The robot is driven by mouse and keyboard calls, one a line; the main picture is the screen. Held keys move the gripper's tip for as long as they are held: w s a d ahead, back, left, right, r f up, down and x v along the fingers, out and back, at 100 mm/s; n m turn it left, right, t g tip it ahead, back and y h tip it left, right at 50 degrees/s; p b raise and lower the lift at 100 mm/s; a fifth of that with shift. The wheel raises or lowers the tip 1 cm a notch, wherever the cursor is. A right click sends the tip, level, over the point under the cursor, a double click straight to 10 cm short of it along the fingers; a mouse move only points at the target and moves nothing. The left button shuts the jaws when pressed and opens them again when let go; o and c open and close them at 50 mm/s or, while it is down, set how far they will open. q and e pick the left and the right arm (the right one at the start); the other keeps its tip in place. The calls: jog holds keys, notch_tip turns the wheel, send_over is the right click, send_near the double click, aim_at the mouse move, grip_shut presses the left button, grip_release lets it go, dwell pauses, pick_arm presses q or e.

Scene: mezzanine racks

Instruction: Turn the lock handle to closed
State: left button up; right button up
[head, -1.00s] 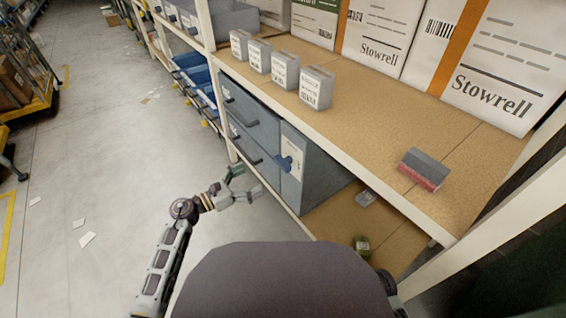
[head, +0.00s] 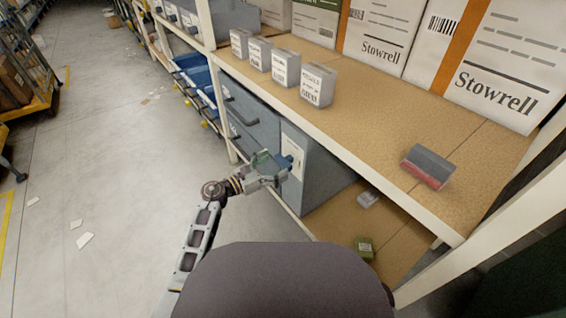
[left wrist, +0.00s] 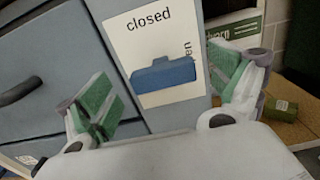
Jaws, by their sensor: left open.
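The lock handle is a blue bar (left wrist: 163,76) in the left wrist view, lying across a white label plate (left wrist: 140,30) printed "closed" above it. In the head view the handle (head: 289,159) shows as a small blue patch on the grey cabinet's front. My left gripper (head: 275,166) is open in front of it. In the left wrist view its green-padded fingers (left wrist: 165,88) stand on either side of the handle, apart from it. My right gripper is out of view.
The grey drawer cabinet (head: 318,180) sits under a shelf board (head: 390,140) bearing small boxes (head: 285,68) and a grey-red block (head: 427,167). A green item (head: 364,247) lies on the lower shelf.

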aim_at(280, 162)
pick_arm(q)
jog(key=shift+b+x, duration=0.4)
jog(key=shift+x, duration=1.45)
jog(key=c, duration=1)
